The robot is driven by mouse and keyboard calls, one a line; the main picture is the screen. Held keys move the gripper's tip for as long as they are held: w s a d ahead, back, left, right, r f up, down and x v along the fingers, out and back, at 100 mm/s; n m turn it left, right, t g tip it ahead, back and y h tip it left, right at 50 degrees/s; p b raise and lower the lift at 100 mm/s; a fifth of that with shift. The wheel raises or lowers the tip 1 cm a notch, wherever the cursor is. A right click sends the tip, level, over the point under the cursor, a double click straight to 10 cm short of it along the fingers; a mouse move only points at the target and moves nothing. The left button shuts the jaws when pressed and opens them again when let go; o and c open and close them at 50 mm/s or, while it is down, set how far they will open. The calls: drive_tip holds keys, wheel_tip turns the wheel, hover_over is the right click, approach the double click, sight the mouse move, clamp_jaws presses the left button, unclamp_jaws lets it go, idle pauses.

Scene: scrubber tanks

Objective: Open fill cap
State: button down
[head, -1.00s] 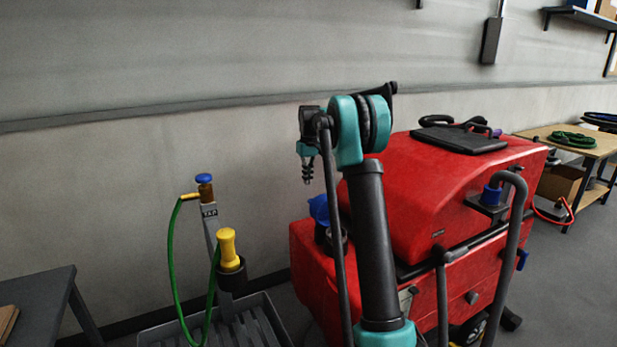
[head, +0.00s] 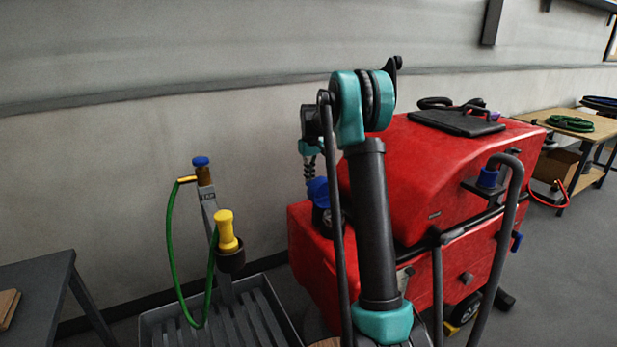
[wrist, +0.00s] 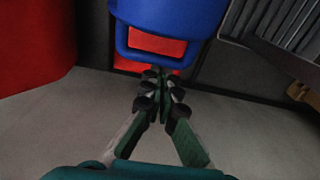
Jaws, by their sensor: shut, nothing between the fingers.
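The blue fill cap (head: 318,191) is at the left end of the red scrubber (head: 410,180), beside a dark round neck partly hidden by my arm. In the wrist view the blue cap (wrist: 170,18) fills the top centre, with a loop-shaped lower edge and red showing through it. My gripper (head: 311,184) points down at the cap's upper side in the head view. In the wrist view my gripper (wrist: 159,76) has its fingertips together, empty, at the lower edge of the loop. I cannot tell whether they touch it.
A tap post with a green hose (head: 168,240) and a yellow nozzle (head: 226,230) stands over a grey grated tray (head: 185,315) at left. A grey table (head: 35,280) is at far left. The wall is close behind the scrubber.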

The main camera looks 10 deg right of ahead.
drive_tip(key=shift+s+d+r, duration=0.2)
drive_tip(key=shift+s+r, duration=0.2)
drive_tip(key=shift+s, duration=0.1)
drive_tip(key=shift+s+d+r, duration=0.15)
drive_tip(key=shift+s+r, duration=0.25)
drive_tip(key=shift+s, duration=0.05)
